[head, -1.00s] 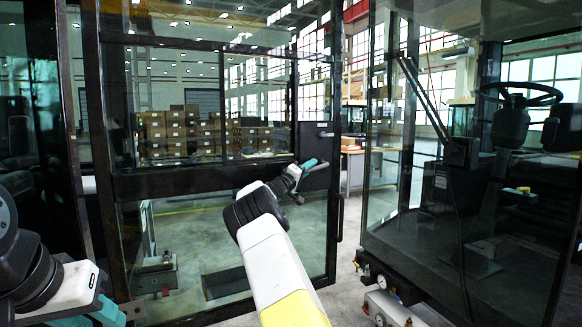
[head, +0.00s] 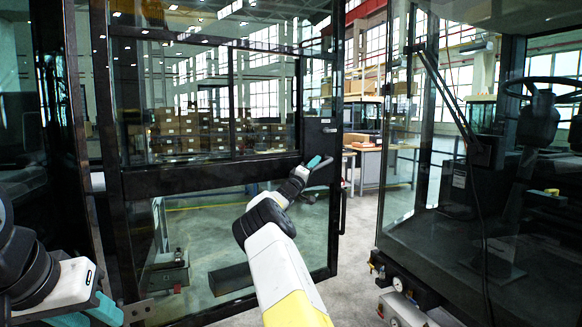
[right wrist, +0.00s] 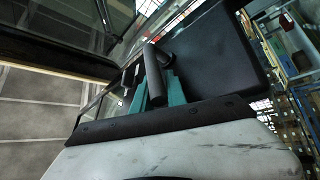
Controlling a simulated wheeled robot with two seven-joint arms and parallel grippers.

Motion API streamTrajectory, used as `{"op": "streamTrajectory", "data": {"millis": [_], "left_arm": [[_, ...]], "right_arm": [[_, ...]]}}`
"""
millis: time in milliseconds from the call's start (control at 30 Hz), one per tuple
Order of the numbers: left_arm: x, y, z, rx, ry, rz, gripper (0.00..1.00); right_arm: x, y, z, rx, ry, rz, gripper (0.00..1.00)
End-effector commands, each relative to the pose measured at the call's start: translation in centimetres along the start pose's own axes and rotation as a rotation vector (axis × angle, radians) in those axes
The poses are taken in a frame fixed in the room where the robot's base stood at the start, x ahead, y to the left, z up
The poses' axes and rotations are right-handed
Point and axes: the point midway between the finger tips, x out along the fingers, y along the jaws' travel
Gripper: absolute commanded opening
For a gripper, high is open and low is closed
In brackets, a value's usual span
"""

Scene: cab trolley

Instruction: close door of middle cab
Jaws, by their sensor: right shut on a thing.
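A glass cab door (head: 215,180) with a black frame stands in front of me in the head view, with a black crossbar and a dark panel at its right edge. My right gripper (head: 318,162), with teal fingers, is at this panel. In the right wrist view its fingers (right wrist: 158,85) are closed around a dark bar-shaped handle (right wrist: 154,72) beside the panel. My left gripper (head: 105,308) is low at the left of the head view, away from the door. It is partly cut off, so its opening is unclear.
A glazed cab (head: 470,200) with a steering wheel (head: 545,90) stands at the right. Clear floor (head: 362,225) shows between it and the door. Another dark cab frame is at the far left.

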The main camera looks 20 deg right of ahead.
Motion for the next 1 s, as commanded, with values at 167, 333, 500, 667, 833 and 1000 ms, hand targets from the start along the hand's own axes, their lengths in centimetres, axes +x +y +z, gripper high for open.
{"op": "streamTrajectory", "data": {"millis": [167, 333, 500, 667, 833, 1000], "left_arm": [[-0.02, 0.0, 0.0, 0.0, 0.001, 0.0, 0.36], [-0.03, 0.0, 0.0, 0.0, 0.001, 0.0, 0.36], [-0.03, 0.0, 0.0, 0.0, 0.001, 0.0, 0.36], [-0.02, 0.0, 0.0, 0.0, 0.001, 0.0, 0.36], [-0.02, 0.0, 0.0, 0.0, 0.001, 0.0, 0.36], [-0.02, 0.0, 0.0, 0.0, 0.001, 0.0, 0.36]], "right_arm": [[0.3, -1.21, 0.58, 0.001, 0.006, -0.023, 0.0], [0.29, -1.3, 0.62, 0.001, 0.006, -0.025, 0.0], [0.27, -1.33, 0.62, 0.001, 0.006, -0.025, 0.29], [0.3, -1.29, 0.62, 0.0, 0.006, -0.025, 0.38], [0.39, -1.1, 0.61, 0.001, 0.006, -0.022, 0.38], [0.49, -0.88, 0.6, 0.001, 0.006, -0.018, 0.38]]}}
